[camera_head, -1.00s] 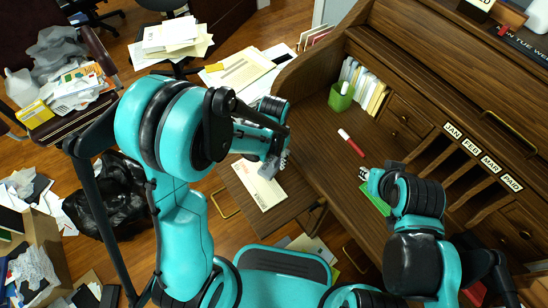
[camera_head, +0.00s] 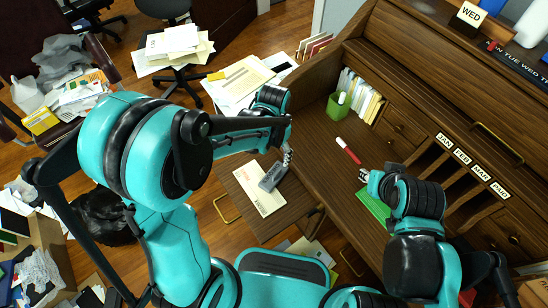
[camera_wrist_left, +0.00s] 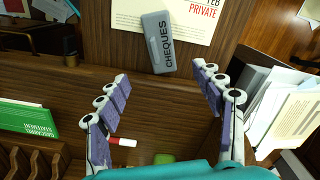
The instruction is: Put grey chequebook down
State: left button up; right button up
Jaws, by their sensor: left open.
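The grey chequebook (camera_head: 272,177), marked CHEQUES, lies on a cream paper (camera_head: 257,194) on the side board of the desk. It also shows in the left wrist view (camera_wrist_left: 161,42), partly over the paper's lower edge. My left gripper (camera_head: 287,153) is just above and to the right of the chequebook in the head view. In the left wrist view its fingers (camera_wrist_left: 160,75) are spread and empty, with the chequebook beyond the tips. My right gripper (camera_head: 364,175) is over the desktop by a green booklet (camera_head: 374,206); its fingers are too small to read.
A red and white marker (camera_head: 348,150) and a green cup (camera_head: 338,107) are on the wooden desk. White papers (camera_head: 240,85) lie beyond the side board. Pigeonholes (camera_head: 458,185) line the desk's back right. The desktop between cup and marker is clear.

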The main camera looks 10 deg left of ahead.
pick_arm(q)
jog(key=s+a+r+n+t, duration=0.2)
jog(key=s+a+r+t, duration=0.1)
jog(key=r, duration=0.4)
jog(key=s+a+r+n+t+p, duration=0.1)
jog(key=s+a+r+t, duration=0.3)
jog(key=r, duration=0.4)
jog(key=s+a+n, duration=0.1)
jog(key=s, duration=0.1)
jog(key=shift+s+a, duration=0.3)
jog(key=shift+s, duration=0.05)
